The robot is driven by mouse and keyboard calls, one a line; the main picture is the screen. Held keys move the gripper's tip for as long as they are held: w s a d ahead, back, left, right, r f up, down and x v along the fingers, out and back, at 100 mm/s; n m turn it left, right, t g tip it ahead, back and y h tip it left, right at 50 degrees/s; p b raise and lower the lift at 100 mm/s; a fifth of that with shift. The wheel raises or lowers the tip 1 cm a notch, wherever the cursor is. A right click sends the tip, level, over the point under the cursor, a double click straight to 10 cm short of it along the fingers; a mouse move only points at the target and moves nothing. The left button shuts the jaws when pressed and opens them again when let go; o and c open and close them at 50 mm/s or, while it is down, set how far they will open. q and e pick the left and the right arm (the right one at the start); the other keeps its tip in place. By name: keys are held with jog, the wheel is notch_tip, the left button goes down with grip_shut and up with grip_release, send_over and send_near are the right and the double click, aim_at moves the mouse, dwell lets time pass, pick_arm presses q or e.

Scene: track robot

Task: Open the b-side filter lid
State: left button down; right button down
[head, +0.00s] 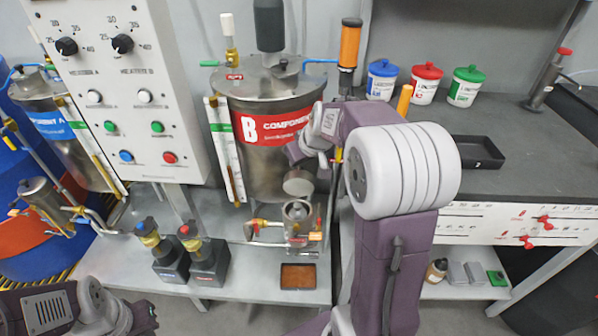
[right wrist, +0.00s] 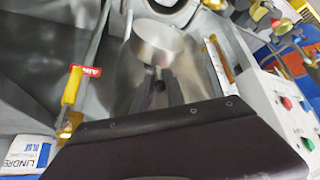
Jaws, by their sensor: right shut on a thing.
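The b-side filter (head: 298,222) is a small steel cup with an open top, among brass valves below the tank marked B (head: 262,150). Its lid (head: 298,183) is a round steel cap, held above the cup and apart from it. My right gripper (right wrist: 160,82) is shut on the lid, which also shows in the right wrist view (right wrist: 157,42). In the head view my right wrist partly hides the fingers. My left gripper (head: 143,318) is at the bottom left, far from the filter; its fingers are not clear.
A control panel (head: 140,95) stands left of the tank. Two dark pumps or bottles (head: 208,262) sit on the shelf left of the filter. A brown tray (head: 298,276) lies below the filter. Blue, red (head: 425,84) and green tubs and a black tray (head: 476,152) are on the right bench.

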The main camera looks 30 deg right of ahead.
jog(key=shift+s+a, duration=0.2)
jog(key=shift+s, duration=0.15)
jog(key=shift+w, duration=0.1)
jog(key=c, duration=1.4)
grip_release()
jog(key=shift+o, duration=0.2)
jog(key=p+v, duration=0.2)
jog(key=v, duration=0.7)
jog(key=shift+p, duration=0.35)
